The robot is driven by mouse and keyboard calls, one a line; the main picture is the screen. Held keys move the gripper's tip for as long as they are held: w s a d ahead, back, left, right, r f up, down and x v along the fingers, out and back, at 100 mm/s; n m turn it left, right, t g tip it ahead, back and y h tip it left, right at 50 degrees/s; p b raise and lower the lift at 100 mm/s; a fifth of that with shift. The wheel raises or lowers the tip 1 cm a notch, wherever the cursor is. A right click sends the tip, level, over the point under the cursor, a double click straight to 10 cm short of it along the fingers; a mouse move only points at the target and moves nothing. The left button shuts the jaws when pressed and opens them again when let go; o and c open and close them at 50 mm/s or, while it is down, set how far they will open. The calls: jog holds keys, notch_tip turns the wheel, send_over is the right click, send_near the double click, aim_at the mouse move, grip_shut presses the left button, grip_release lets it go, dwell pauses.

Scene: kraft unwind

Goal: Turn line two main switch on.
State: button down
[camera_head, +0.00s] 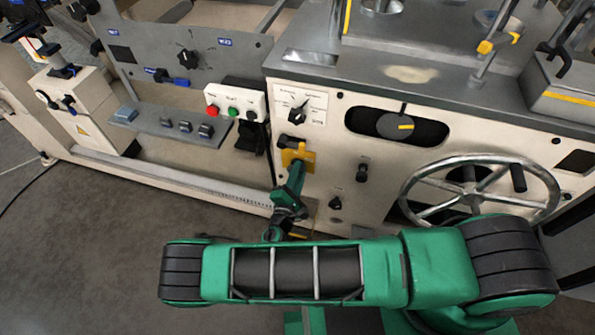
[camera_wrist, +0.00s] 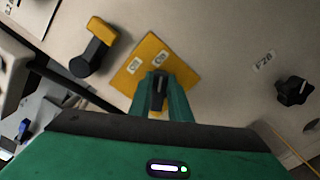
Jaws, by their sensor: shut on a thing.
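A yellow plate (camera_wrist: 133,75) with two small white labels is on the cream machine panel; the labels are too small to read surely. The black switch handle (camera_wrist: 160,92) in front of this plate sits between the green fingers of my gripper (camera_wrist: 162,88), which are shut on it. In the head view the yellow plate (camera_head: 309,157) shows at the panel's left part, with my gripper (camera_head: 296,168) reaching up to it from below. The fingers hide part of the handle, and I cannot tell its exact turn.
A black lever with a yellow end (camera_wrist: 93,52) sits close to the plate at upper left. A black knob (camera_wrist: 295,91) is to the right. Open floor (camera_head: 90,230) lies left.

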jog(key=m, duration=0.3)
jog(key=f+m, duration=0.1)
jog(key=m, duration=0.2)
jog(key=shift+d+f+m, duration=0.1)
jog(key=shift+d+m, duration=0.05)
jog(key=shift+m, duration=0.15)
jog(key=shift+s+f, duration=0.1)
dwell(0.4)
jog(key=c, duration=1.6)
grip_release()
jog(key=shift+c, duration=0.2)
jog(key=v, duration=1)
jog(key=shift+s, duration=0.35)
